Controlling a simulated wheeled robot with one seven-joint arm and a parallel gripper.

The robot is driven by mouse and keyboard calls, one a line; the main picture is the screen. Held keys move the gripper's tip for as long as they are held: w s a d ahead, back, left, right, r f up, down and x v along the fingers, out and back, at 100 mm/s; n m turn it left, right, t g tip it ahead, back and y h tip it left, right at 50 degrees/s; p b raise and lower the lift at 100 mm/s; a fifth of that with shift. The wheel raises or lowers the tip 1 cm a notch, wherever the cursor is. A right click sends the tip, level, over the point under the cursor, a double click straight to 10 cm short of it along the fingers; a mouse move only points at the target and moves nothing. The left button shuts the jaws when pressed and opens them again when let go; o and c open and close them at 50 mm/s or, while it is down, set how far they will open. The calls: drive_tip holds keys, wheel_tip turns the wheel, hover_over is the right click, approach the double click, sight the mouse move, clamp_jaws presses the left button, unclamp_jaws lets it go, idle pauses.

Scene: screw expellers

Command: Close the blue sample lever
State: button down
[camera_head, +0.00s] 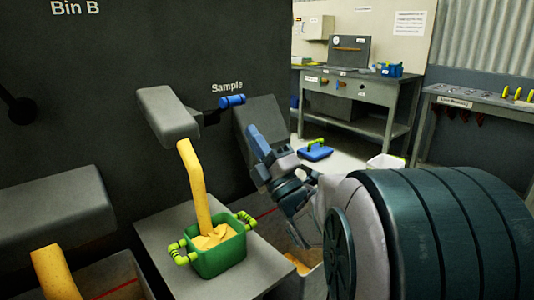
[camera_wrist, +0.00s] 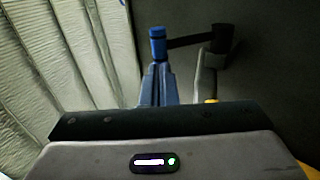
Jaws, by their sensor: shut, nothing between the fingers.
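The blue sample lever (camera_head: 232,101) sticks out from the dark machine wall under the word "Sample". Its blue grip sits on a dark arm. It also shows in the wrist view (camera_wrist: 157,41), just beyond my fingertips. My gripper (camera_head: 252,133) is below and slightly right of the lever in the head view, with its blue fingers pointing up. In the wrist view my gripper (camera_wrist: 156,70) has its fingers together with nothing between them, close to the grip's lower end. I cannot tell whether they touch it. Yellow material pours from the grey spout (camera_head: 168,116) left of the lever.
A green bin (camera_head: 222,257) with yellow-green handles stands on a grey stand (camera_head: 160,237) under the spout and catches the stream. A second spout (camera_head: 50,215) pours at the lower left. Workbenches and a blue bin (camera_head: 315,151) are further back at the right.

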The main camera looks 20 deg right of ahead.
sight(235, 101)
drive_tip(key=x, duration=0.5)
drive_tip(key=shift+w+a+r, duration=0.1)
drive_tip(key=shift+w+r, duration=0.15)
drive_tip(key=shift+w, duration=0.05)
drive_tip(key=shift+r, duration=0.1)
